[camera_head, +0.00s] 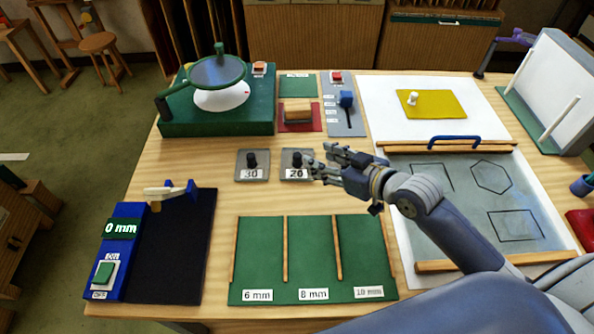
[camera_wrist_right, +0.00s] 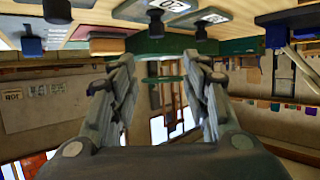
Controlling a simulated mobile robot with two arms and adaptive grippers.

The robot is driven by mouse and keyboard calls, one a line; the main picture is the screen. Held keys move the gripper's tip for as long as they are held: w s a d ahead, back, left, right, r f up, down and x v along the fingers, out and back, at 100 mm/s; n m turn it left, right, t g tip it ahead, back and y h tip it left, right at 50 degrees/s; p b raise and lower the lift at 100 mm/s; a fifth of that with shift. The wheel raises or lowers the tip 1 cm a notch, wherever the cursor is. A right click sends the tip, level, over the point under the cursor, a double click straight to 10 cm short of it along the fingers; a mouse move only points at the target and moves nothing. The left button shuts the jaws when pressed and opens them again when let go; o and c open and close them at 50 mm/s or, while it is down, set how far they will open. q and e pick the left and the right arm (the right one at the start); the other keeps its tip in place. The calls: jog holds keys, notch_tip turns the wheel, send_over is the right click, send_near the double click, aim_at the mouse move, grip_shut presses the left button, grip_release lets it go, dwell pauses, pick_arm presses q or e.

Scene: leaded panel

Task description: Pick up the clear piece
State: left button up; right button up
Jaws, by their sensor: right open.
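I cannot make out a separate clear piece for certain. A pale grey, glass-like panel (camera_head: 455,215) with dark outlines of a hexagon and four-sided shapes lies at the right of the table, between wooden strips. A yellow sheet (camera_head: 450,105) with a white knob lies on a white board behind it. My right gripper (camera_head: 322,163) is open above the middle of the table, near the block labelled 20, left of the panel. In the right wrist view its fingers (camera_wrist_right: 164,66) are apart with nothing held between them. My left gripper is out of view.
A green tray (camera_head: 260,250) with wooden dividers is at the front, labelled 6 mm, 8 mm and 10 mm. A blue gauge (camera_head: 125,260) reading 0 mm is at left. A green-based machine (camera_head: 220,125) with a round disc stands behind. A blue handle (camera_head: 455,141) rises behind the panel.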

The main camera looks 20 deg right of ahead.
aim_at(298, 155)
notch_tip(298, 155, down, 3)
jog(key=shift+s+r+b, duration=0.1)
jog(key=shift+r+b, duration=0.1)
jog(key=shift+b, duration=0.6)
jog(key=shift+f, duration=0.1)
jog(key=shift+w+a, duration=0.2)
jog(key=shift+w, duration=0.25)
jog(key=p+x, duration=0.1)
jog(key=x, duration=0.3)
jog(key=shift+w+a+f, duration=0.1)
jog(key=shift+w, duration=0.1)
jog(key=p+x, duration=0.1)
jog(key=x, duration=0.3)
jog(key=shift+w+f, duration=0.1)
jog(key=shift+w, duration=0.3)
jog(key=shift+w+a+f, duration=0.15)
jog(key=shift+w+f, duration=0.05)
jog(key=shift+w, duration=0.05)
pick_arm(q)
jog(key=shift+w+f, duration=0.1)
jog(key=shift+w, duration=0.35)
pick_arm(e)
jog(key=shift+r, duration=0.1)
jog(key=c, duration=1)
